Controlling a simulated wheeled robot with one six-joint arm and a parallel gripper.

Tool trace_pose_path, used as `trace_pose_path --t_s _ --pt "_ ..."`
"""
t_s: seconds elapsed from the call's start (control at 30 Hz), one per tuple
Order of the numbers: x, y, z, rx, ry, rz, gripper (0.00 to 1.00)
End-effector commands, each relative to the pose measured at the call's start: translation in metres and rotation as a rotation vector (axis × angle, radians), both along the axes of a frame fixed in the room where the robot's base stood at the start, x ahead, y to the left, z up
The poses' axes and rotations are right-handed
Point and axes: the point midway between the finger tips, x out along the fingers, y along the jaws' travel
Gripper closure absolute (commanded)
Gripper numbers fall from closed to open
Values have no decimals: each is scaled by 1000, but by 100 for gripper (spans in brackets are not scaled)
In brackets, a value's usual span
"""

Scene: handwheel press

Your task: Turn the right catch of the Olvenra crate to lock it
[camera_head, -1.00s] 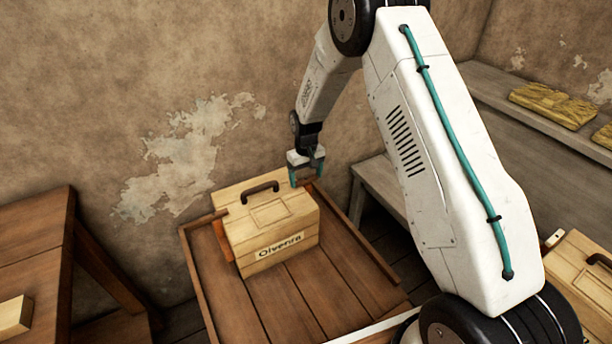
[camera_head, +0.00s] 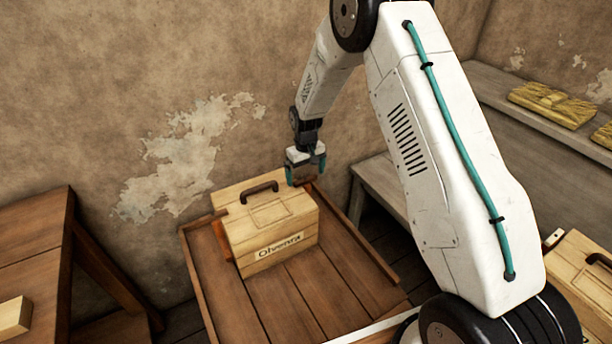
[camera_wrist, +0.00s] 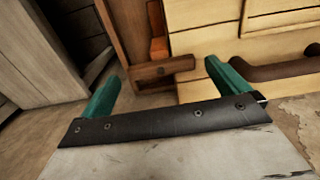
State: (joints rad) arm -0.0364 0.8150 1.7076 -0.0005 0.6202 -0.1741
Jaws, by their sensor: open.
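The Olvenra crate (camera_head: 270,226) is a pale wooden box with a dark handle and a name label. It also fills the upper right of the wrist view (camera_wrist: 205,42). Its right catch (camera_wrist: 160,72) is a brown wooden bar beside an orange block (camera_wrist: 158,48), and it reaches to the crate's edge. My gripper (camera_head: 306,172) is at the crate's back right corner. In the wrist view its two green fingers (camera_wrist: 163,78) are apart, one on each side of the catch. I see no clear contact. In the head view my gripper partly hides this catch.
The crate stands on a brown plank table with raised side rails (camera_head: 362,246). The left catch with its orange block (camera_head: 224,242) is at the crate's other side. A plaster wall is close behind. A grey bench (camera_head: 380,188) stands to the right.

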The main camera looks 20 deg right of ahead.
Motion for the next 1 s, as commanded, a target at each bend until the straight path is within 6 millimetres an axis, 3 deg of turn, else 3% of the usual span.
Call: trace_pose_path --t_s 0.2,0.4,0.9,1.0 --pt "0 -1 40 0 -2 0 0" --pt "0 -1 62 0 0 0 0" --pt "0 -1 65 0 2 -3 0" --pt "-10 -1 63 -2 39 -19 0"
